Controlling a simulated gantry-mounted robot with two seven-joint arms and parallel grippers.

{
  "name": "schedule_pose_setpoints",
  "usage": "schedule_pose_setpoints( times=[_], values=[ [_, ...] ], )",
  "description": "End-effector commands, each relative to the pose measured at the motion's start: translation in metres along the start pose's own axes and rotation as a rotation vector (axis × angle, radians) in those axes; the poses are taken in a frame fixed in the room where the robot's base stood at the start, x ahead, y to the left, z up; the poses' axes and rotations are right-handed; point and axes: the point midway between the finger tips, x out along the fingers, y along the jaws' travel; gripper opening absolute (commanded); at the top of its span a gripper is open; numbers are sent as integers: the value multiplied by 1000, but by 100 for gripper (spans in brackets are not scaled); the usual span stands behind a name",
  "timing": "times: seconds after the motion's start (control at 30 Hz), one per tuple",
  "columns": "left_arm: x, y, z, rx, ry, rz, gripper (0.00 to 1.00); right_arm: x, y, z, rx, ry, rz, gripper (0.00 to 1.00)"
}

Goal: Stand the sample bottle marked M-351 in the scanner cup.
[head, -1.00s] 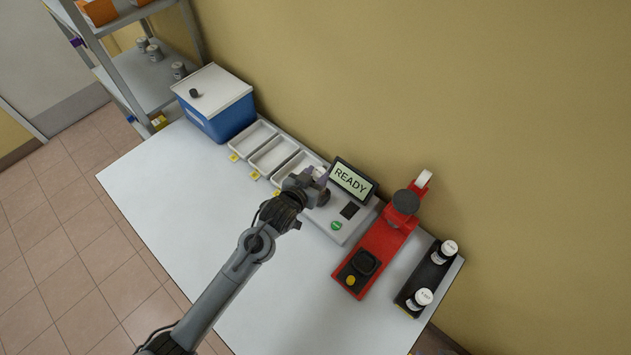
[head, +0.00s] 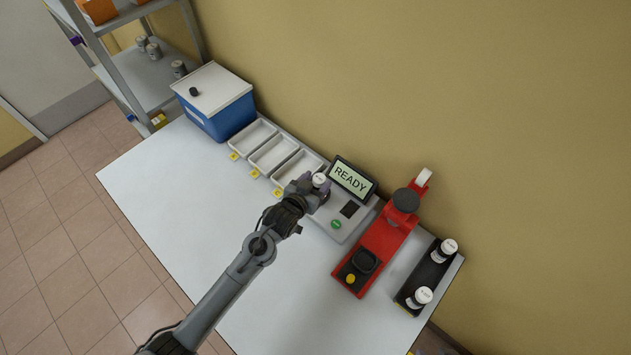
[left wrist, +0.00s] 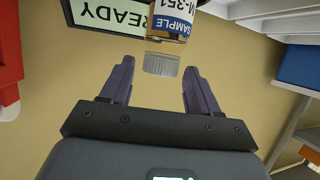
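The sample bottle marked M-351 (left wrist: 168,28) shows its label and ribbed pale cap (left wrist: 161,65) upside down in the left wrist view. In the head view its white cap (head: 319,179) sits at the left end of the grey scanner (head: 345,229), whose screen reads READY. The bottle looks upright; its foot and the scanner cup are mostly hidden by my gripper. My left gripper (head: 314,188) is beside the bottle. In the left wrist view its purple fingers (left wrist: 156,82) are apart, with clear gaps on both sides of the cap. My right gripper is not in view.
A red device (head: 378,248) stands right of the scanner. A black rack (head: 411,297) with two white-capped bottles is further right. Several grey trays (head: 270,153) and a blue box (head: 222,118) stand left along the wall. The front of the white table (head: 190,210) is clear.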

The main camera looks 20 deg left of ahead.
Motion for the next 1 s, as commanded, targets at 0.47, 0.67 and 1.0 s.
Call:
schedule_pose_setpoints(
  times=[0.47, 0.67, 1.0],
  values=[
    [-5, 0, -7, 0, -1, 0, 66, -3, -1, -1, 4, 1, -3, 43],
    [-33, 0, -5, 0, -1, 0, 66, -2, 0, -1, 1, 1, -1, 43],
    [-94, 0, -6, 0, -1, 0, 66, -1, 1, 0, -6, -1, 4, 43]
  ],
)
